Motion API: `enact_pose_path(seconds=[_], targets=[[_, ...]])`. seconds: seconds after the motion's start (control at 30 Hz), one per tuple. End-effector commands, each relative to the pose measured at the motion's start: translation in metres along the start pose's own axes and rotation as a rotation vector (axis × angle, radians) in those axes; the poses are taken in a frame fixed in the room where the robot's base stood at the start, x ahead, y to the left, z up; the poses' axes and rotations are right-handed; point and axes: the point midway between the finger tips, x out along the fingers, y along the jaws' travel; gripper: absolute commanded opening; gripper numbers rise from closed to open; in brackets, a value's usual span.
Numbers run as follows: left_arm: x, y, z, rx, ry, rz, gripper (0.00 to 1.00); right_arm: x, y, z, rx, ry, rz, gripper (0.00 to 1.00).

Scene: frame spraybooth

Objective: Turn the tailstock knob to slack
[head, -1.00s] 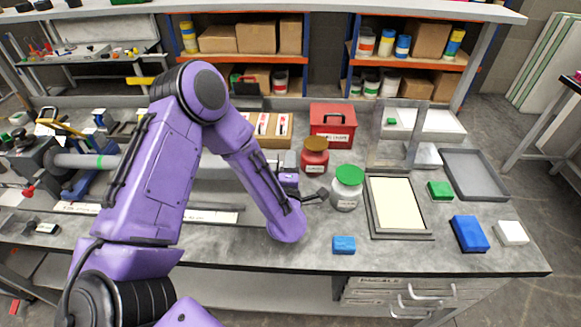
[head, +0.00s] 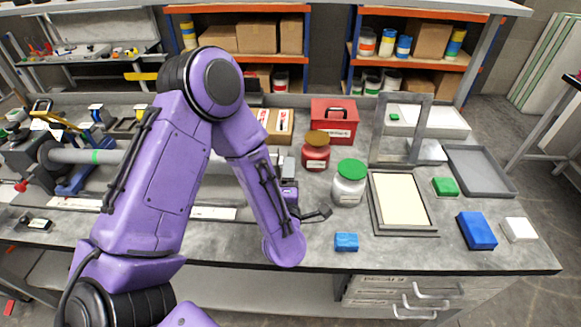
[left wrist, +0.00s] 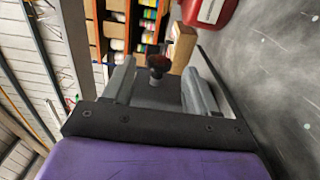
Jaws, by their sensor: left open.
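A dark round knob with a reddish tint (left wrist: 158,62) shows in the left wrist view, on a short stem; I take it for the tailstock knob. My left gripper (left wrist: 156,70) is open, its two grey fingers on either side of the knob in that picture. I cannot tell whether they touch it. In the head view my left gripper (head: 288,164) points away from the bench front, left of the red jar. The tailstock and knob are hidden there behind my left arm. My right gripper is not in view.
A red jar (head: 316,152) and a white jar with green lid (head: 349,184) stand close right of the gripper. A red toolbox (head: 334,122) and a cardboard box (head: 273,126) are behind. A blue block (head: 346,242) lies near the front edge. A grey bar (head: 75,156) runs leftward.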

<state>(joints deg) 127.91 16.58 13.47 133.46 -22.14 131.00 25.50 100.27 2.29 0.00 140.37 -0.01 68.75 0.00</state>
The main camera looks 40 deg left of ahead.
Motion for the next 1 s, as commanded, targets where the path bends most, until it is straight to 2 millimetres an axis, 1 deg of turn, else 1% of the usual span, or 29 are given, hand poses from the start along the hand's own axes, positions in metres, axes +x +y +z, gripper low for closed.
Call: enact_pose_path(seconds=[0.03, 0.1, 0.2, 0.3, 0.8, 0.87, 1.0], targets=[[-0.012, -0.004, 0.002, 0.000, -0.007, 0.001, 0.58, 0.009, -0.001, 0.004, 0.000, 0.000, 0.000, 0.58], [-0.026, -0.004, 0.001, 0.002, -0.006, 0.001, 0.58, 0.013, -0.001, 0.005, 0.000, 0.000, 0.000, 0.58], [-0.040, -0.002, 0.001, 0.000, -0.005, 0.000, 0.58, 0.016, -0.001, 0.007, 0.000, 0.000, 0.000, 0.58], [-0.046, -0.001, 0.000, 0.001, -0.001, 0.000, 0.58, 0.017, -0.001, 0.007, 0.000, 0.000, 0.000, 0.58], [-0.046, 0.001, 0.000, 0.000, -0.001, 0.000, 0.58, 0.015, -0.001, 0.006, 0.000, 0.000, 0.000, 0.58], [-0.046, 0.006, 0.000, -0.001, -0.001, 0.000, 0.58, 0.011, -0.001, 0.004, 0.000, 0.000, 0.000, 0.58], [-0.046, 0.037, 0.000, -0.001, -0.001, 0.000, 0.58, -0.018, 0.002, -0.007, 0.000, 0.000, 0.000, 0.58]])
